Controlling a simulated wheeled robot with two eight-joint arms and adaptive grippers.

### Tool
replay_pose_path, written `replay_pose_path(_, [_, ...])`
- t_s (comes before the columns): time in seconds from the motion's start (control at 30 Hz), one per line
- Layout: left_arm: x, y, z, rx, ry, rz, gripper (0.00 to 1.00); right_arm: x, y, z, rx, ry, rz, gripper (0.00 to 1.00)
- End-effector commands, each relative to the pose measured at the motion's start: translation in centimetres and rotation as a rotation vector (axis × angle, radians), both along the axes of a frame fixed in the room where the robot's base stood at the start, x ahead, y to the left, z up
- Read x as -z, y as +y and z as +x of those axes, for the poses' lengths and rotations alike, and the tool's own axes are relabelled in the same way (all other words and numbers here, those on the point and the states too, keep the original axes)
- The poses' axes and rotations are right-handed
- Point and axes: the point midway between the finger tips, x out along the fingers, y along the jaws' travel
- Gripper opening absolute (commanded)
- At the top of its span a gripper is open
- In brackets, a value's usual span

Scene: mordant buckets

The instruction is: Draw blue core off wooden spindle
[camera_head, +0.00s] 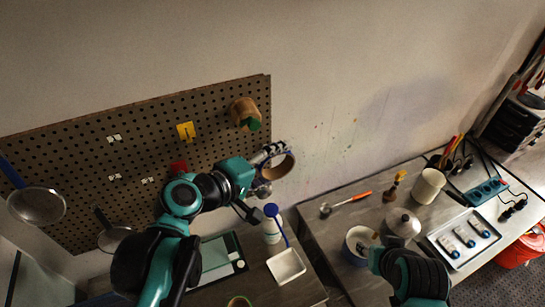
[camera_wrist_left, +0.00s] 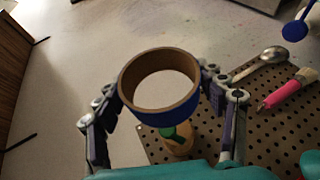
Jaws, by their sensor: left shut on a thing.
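The blue core (camera_wrist_left: 181,110) is a short ring, blue outside and brown inside. My left gripper (camera_wrist_left: 162,92) is shut on it, with a finger at each side. In the head view the core (camera_head: 290,168) hangs in the air at the pegboard's right edge, held by my left gripper (camera_head: 266,172). The wooden spindle (camera_head: 241,108) with a green end juts from the pegboard's upper right, up and left of the core and apart from it. In the left wrist view the spindle (camera_wrist_left: 180,147) shows below the core, partly hidden by it. My right gripper (camera_head: 374,247) is small and unclear at the bottom right.
The pegboard (camera_head: 75,150) carries a yellow piece (camera_head: 186,131), hooks and strainers (camera_head: 37,204). Below stand a blue-capped bottle (camera_head: 271,230) and a white tray (camera_head: 286,266). The right table holds a pot, a lid (camera_head: 402,222), a cup (camera_head: 429,186) and a tray. Bare wall lies right of the pegboard.

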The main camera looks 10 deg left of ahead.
Motion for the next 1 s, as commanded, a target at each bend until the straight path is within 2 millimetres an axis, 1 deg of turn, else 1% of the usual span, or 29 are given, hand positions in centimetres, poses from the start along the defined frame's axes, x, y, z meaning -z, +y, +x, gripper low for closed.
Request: replay_pose_path(1.0, [-0.1, -2.4, -3.6, 0.000, 0.000, 0.001, 0.53, -3.5, 0.0, 0.0, 0.000, 0.000, 0.000, 0.40])
